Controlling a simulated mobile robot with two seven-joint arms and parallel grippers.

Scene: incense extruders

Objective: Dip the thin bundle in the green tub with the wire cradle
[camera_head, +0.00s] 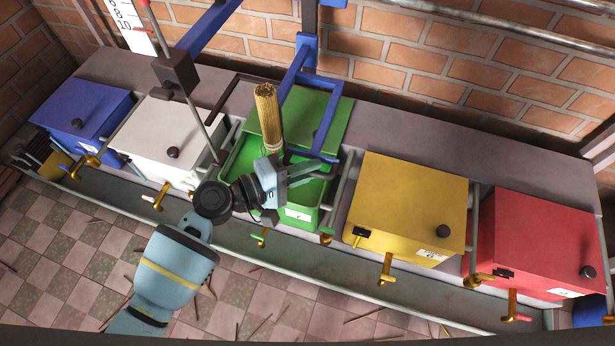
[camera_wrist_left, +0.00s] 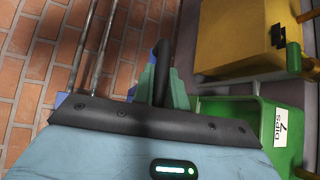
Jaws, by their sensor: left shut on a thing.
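The green tub (camera_head: 240,172) stands in the middle of the row with its lid (camera_head: 318,112) raised at the back. Its label shows in the left wrist view, on the tub's front (camera_wrist_left: 277,150). A tan stick bundle (camera_head: 266,105) with a pale band stands upright at the tub; its lower end is hidden behind my gripper. A blue frame (camera_head: 332,118) reaches down over the tub. My left gripper (camera_head: 312,172) is over the tub, beside the frame. In the left wrist view its fingers (camera_wrist_left: 160,85) close on a dark bar (camera_wrist_left: 161,62); I cannot tell what it belongs to.
Closed tubs flank the green one: white (camera_head: 165,140) and blue (camera_head: 85,105) to the left, yellow (camera_head: 410,200) and red (camera_head: 545,240) to the right. A slanted rod with a dark block (camera_head: 175,72) stands at the left. Brass taps line the front.

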